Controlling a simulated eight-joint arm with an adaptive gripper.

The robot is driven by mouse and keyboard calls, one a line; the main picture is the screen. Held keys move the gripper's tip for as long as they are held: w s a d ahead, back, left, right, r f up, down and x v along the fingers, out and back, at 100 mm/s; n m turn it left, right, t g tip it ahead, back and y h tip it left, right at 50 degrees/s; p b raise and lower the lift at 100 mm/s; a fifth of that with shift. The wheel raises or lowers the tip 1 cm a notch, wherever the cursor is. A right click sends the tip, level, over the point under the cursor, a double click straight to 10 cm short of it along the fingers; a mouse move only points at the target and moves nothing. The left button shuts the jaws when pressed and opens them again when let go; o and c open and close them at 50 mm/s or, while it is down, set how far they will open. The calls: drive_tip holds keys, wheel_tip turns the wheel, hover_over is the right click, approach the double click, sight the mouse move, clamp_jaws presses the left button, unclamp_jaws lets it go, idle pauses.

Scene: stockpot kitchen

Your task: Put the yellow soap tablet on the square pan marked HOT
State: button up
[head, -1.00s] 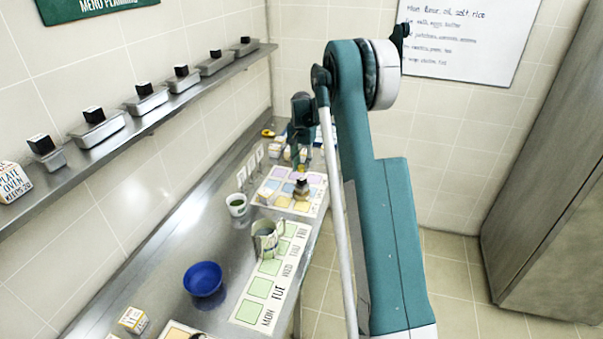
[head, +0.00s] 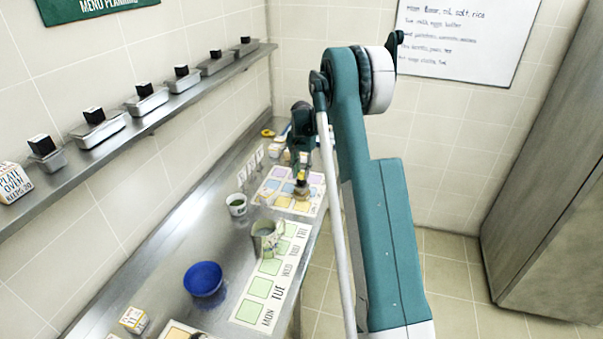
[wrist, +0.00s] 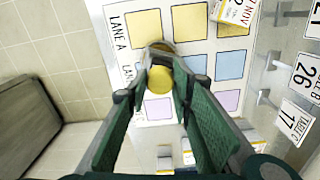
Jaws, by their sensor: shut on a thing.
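My gripper (wrist: 160,82) is shut on a small round yellow thing (wrist: 160,79), above the lane card with colored squares. The yellow thing also shows at my gripper's tip in the head view (head: 301,177). I cannot tell from its shape whether it is the soap tablet. A brownish round piece (head: 302,193) sits right below it on the card, and part of it shows behind it in the wrist view (wrist: 163,47). I cannot tell whether the two are joined. No square pan with a readable HOT mark shows in either view.
The lane card (wrist: 117,50) lies on the steel counter (head: 165,240). Nearer stand a white cup (head: 237,205), a pale jug (head: 266,238) and a blue bowl (head: 203,279). A weekday strip (head: 250,308) lies beside them. Small metal pans (head: 145,101) line the wall shelf.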

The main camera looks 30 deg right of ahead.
sight(302, 174)
drive_tip(key=shift+f, duration=0.1)
drive_tip(key=o, duration=0.8)
wheel_tip(302, 174, up, 12)
drive_tip(key=shift+r+b, duration=0.15)
drive_tip(key=shift+b, duration=0.15)
idle(0.6)
drive_tip(key=shift+s, duration=0.1)
